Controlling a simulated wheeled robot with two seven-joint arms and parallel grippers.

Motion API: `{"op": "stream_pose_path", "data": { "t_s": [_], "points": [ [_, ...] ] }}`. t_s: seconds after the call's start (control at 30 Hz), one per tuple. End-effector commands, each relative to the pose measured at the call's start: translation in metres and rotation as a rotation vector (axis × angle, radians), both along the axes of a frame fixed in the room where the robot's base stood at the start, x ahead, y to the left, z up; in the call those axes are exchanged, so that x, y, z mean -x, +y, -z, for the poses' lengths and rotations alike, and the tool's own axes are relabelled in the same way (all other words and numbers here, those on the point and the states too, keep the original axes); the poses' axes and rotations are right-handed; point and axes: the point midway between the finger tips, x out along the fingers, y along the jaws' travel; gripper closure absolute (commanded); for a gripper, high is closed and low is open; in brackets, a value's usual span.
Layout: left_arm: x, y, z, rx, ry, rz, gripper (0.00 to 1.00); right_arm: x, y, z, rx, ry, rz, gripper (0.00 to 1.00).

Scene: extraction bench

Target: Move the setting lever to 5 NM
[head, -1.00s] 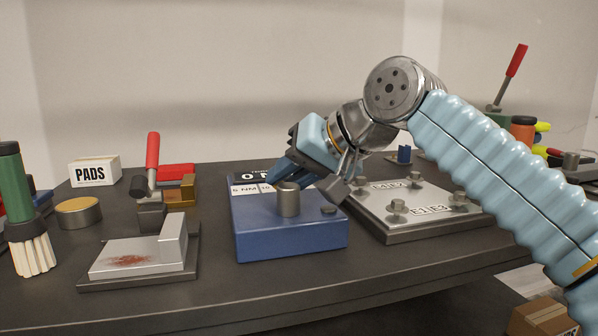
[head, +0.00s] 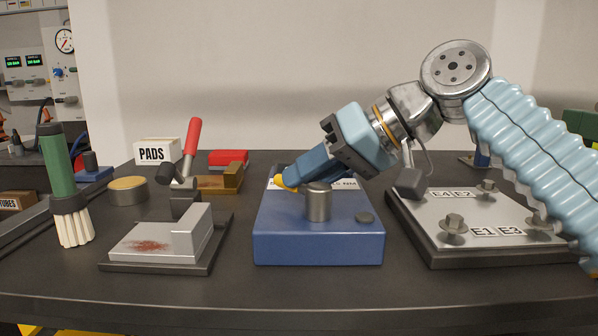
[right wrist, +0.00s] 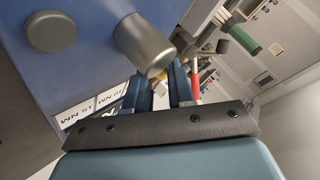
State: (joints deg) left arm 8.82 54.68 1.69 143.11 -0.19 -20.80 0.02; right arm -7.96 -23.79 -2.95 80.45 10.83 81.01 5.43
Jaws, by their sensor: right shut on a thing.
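The blue torque tester box (head: 318,245) stands on the bench with a steel post (head: 317,203) on top and a dark round button to its right. A row of white setting labels (head: 343,183) runs along its back; the visible one ends in "NM". The right wrist view shows labels (right wrist: 75,122) reading 15 NM and apparently 10 NM. My right gripper (head: 292,180) reaches in behind the post, at the box's back left, shut on what appears to be the setting lever. Its yellow end (head: 287,182) shows at the fingertips; the rest is hidden. My left gripper is out of view.
Left of the box stand a grey block with a rusty patch (head: 145,245), a red-handled clamp (head: 192,137), a PADS box (head: 157,152), a tin (head: 127,189) and a green brush (head: 60,175). A bolted metal plate (head: 425,225) lies right. The front bench strip is clear.

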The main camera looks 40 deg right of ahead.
Motion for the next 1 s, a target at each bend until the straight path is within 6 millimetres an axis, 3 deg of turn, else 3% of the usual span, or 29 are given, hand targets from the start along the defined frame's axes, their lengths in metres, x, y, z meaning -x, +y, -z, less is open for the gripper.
{"op": "stream_pose_path", "data": {
  "t_s": [0.47, 0.5, 0.67, 1.0],
  "points": [
    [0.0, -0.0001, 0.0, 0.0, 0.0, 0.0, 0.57, 0.0025, -0.0008, 0.0003, 0.001, 0.002, -0.007, 1.0],
    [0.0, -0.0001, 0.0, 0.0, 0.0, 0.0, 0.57, 0.0025, -0.0008, 0.0003, 0.001, 0.001, -0.007, 0.75],
    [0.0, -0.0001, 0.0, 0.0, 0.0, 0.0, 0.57, 0.0024, -0.0008, 0.0002, 0.001, 0.001, -0.007, 0.52],
    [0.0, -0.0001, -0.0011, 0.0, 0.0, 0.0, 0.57, 0.0046, -0.003, -0.0031, 0.0, -0.001, -0.005, 0.52]
  ]
}}
